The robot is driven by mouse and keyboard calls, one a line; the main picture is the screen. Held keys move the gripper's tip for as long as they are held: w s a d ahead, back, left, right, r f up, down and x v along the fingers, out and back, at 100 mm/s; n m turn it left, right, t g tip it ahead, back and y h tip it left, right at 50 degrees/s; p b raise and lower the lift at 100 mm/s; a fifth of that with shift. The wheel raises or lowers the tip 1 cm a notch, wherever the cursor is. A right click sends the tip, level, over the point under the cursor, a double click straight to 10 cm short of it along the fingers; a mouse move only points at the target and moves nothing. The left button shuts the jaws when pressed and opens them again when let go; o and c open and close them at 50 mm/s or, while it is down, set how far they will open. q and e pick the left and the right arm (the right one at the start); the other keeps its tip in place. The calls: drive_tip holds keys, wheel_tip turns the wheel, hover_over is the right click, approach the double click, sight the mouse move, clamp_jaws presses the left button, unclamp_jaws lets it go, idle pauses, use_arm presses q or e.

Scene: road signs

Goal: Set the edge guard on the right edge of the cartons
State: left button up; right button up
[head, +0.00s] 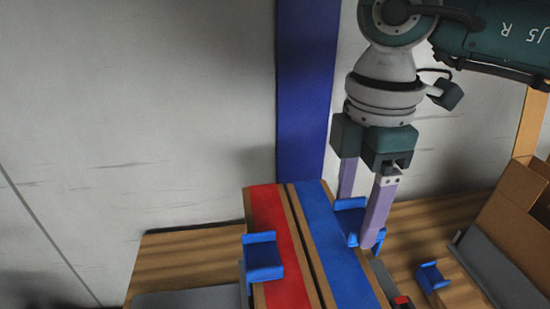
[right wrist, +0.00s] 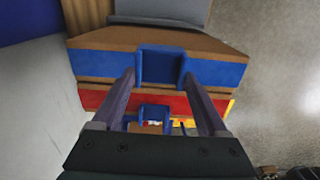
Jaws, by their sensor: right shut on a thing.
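My right gripper (head: 358,222) is shut on a blue edge guard (head: 347,219), with its purple fingers on either side. The guard is at the right edge of the blue-topped carton (head: 335,260); I cannot tell whether it rests fully on it. In the right wrist view the guard (right wrist: 160,66) shows between the fingertips (right wrist: 158,77), against the blue band. A red-topped carton (head: 278,215) lies alongside, to the left. A second blue guard (head: 263,256) sits over its left edge. My left gripper is out of view.
Another blue guard (head: 432,277) is at the right, over the wooden surface (head: 425,225). A brown cardboard box (head: 515,215) and a grey panel (head: 485,262) stand at the far right. A blue post (head: 305,90) rises behind the cartons against a pale wall.

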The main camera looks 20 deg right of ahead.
drive_tip(key=shift+f, duration=0.6)
drive_tip(key=shift+f, duration=0.1)
drive_tip(key=shift+f+b, duration=0.35)
drive_tip(key=shift+f, duration=0.05)
drive_tip(key=shift+f, duration=0.1)
drive_tip(key=o, duration=1.3)
drive_tip(key=shift+c, duration=0.2)
